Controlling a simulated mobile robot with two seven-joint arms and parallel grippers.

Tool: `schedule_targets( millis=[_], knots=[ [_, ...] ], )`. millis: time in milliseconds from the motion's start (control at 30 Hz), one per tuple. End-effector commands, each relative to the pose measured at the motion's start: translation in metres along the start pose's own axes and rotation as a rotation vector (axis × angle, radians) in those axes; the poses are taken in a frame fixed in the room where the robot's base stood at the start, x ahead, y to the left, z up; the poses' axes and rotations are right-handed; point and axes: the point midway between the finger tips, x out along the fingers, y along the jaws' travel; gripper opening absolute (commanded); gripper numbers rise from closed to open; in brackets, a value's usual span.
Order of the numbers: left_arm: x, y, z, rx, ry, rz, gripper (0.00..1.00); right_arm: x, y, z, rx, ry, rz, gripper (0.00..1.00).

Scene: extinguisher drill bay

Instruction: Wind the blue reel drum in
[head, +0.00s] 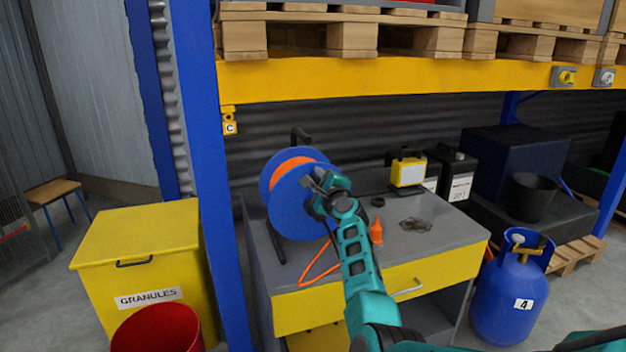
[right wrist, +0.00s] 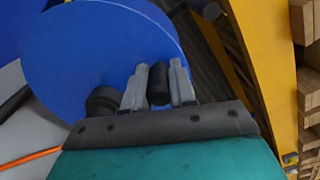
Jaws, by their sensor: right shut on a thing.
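The blue reel drum (head: 290,208) stands on a grey workbench, held on a black stand (head: 276,243). My right gripper (head: 322,184) is at the drum's near face. In the right wrist view, the gripper (right wrist: 158,72) is shut on a black crank handle (right wrist: 158,88), one finger on each side, with the blue flange (right wrist: 95,50) just behind. My left gripper is not in view.
The workbench (head: 455,232) also holds an orange cone (head: 376,231), a black ring (head: 378,202) and a yellow lamp (head: 408,171). A blue rack post (head: 205,150) stands close to the left. A yellow beam (head: 420,85) crosses above. A blue cylinder (head: 508,300) stands right.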

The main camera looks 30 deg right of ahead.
Motion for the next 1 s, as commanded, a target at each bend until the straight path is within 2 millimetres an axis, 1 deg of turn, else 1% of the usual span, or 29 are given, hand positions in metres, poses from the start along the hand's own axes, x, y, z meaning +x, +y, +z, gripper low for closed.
schedule_targets(
  millis=[267, 700, 733, 967, 1000],
  knots=[
    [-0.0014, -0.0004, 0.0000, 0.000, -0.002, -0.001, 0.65, 0.0002, -0.0034, -0.0055, 0.065, 0.001, -0.002, 0.00],
    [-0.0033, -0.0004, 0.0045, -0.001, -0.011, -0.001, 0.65, 0.0002, -0.0036, -0.0062, 0.071, 0.001, -0.003, 0.00],
    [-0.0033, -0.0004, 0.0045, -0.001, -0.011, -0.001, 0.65, 0.0002, -0.0036, -0.0062, 0.071, 0.001, -0.003, 0.28],
    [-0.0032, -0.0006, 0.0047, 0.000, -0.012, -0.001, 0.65, 0.0001, -0.0032, -0.0061, 0.070, 0.001, -0.002, 0.50],
    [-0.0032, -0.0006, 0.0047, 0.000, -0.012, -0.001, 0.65, 0.0001, -0.0031, -0.0061, 0.070, 0.001, -0.002, 0.51]
  ],
)
